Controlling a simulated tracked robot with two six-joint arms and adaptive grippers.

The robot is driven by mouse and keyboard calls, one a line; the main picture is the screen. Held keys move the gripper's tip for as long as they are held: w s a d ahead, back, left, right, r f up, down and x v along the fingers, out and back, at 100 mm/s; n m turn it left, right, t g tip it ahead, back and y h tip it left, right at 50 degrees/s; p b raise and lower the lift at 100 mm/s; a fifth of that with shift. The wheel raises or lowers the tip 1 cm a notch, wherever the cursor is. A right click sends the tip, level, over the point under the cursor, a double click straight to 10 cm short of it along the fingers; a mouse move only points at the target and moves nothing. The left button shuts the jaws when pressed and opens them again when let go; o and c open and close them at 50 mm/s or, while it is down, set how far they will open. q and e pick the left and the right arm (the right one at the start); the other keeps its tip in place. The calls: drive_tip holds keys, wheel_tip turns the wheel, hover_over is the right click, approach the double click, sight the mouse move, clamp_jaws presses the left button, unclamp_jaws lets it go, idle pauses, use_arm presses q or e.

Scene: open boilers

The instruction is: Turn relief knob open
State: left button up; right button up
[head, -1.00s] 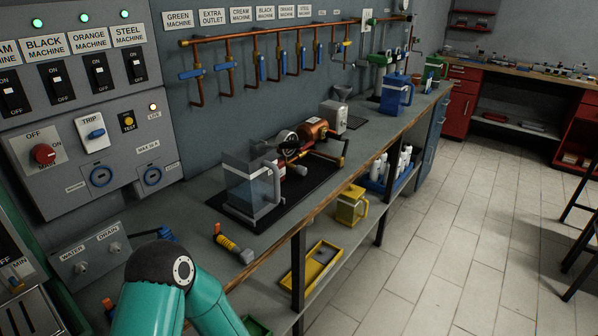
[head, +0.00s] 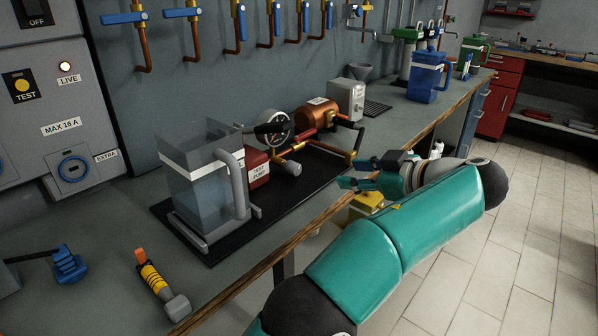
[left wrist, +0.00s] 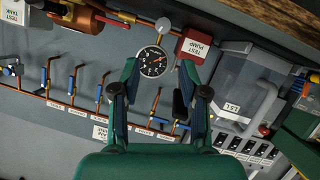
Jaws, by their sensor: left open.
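The test pump stands on a black mat on the bench, with a red block (head: 257,168) labelled as a pump. A small pale round knob (head: 291,168) sits on a brass fitting beside the block. It also shows in the left wrist view (left wrist: 163,24). No label on the knob is readable. My left gripper (head: 350,174) is open and empty, to the right of the pump near the bench edge, apart from the knob. In the left wrist view the pressure gauge (left wrist: 152,62) shows between its spread fingers (left wrist: 159,76). My right gripper is not in view.
A clear water tank (head: 195,185) with a grey handle stands left of the pump. A copper cylinder (head: 316,115) and a grey box (head: 347,101) are behind it. A yellow-striped tool (head: 155,283) lies at the front left. Blue valves (head: 123,18) line the wall.

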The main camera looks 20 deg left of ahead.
sight(299, 167)
use_arm(q)
drive_tip(key=x, duration=1.1)
drive_tip(key=b+x, duration=0.1)
drive_tip(key=x, duration=0.5)
drive_tip(key=shift+s+a+r, duration=0.25)
drive_tip(key=shift+a, duration=0.1)
clamp_jaws()
drive_tip(key=m+g+p, duration=0.1)
drive_tip(key=p, duration=0.4)
drive_tip(key=m+g+y+p, duration=0.1)
drive_tip(key=m+p, duration=0.1)
drive_tip(key=p, duration=0.3)
drive_tip(key=shift+w+d+r, duration=0.1)
drive_tip(key=shift+w+r, duration=0.05)
drive_tip(key=shift+r, duration=0.25)
drive_tip(key=shift+f+m+g+p, duration=0.25)
drive_tip(key=shift+m+g+p, duration=0.05)
drive_tip(key=shift+p, duration=0.25)
